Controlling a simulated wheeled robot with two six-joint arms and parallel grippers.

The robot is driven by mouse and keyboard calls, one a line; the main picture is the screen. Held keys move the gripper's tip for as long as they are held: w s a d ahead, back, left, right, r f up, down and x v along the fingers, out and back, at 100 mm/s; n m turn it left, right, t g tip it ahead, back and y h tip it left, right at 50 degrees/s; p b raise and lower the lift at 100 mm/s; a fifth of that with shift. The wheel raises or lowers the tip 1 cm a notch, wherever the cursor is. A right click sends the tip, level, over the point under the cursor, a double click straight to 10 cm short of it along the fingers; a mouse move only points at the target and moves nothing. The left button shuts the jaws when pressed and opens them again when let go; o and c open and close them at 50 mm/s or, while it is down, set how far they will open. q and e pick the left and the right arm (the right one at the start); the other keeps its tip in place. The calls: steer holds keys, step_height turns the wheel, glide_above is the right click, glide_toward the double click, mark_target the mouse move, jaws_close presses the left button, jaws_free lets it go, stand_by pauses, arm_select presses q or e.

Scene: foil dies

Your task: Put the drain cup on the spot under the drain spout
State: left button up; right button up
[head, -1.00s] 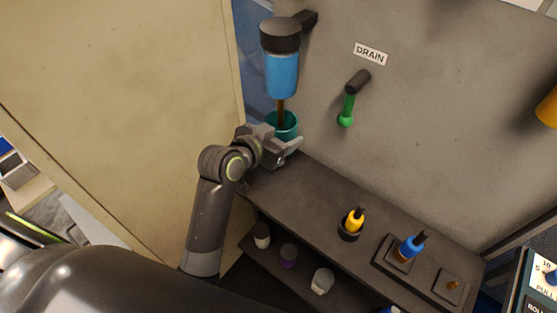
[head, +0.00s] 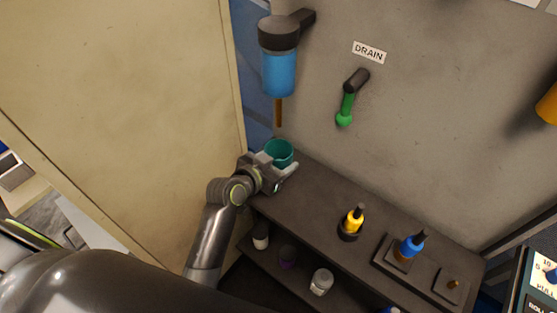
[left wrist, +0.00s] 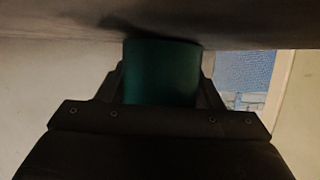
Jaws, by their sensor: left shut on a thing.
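The drain cup (head: 280,150) is a teal round cup at the left end of the dark shelf in the head view. My left gripper (head: 279,175) is shut on it from the front. The cup also shows in the left wrist view (left wrist: 162,72) between the gripper's fingers (left wrist: 160,92). The drain spout (head: 279,112) is a brown tube under a blue cylinder (head: 279,72) with a black cap. The cup's rim is below the spout's lower end, with a gap between them. I cannot tell if the cup's base touches the shelf. The spot is not visible. My right gripper is not in view.
The dark shelf (head: 315,195) runs right along the grey wall. A green-handled lever (head: 346,105) hangs under the DRAIN label (head: 369,52). A beige panel (head: 120,90) stands close at left.

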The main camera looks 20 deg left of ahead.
arm_select(q)
steer(key=shift+f, duration=0.2)
steer(key=o, duration=1)
steer(key=shift+r, duration=0.1)
steer(key=shift+r, duration=0.15)
steer(key=v, duration=1.2)
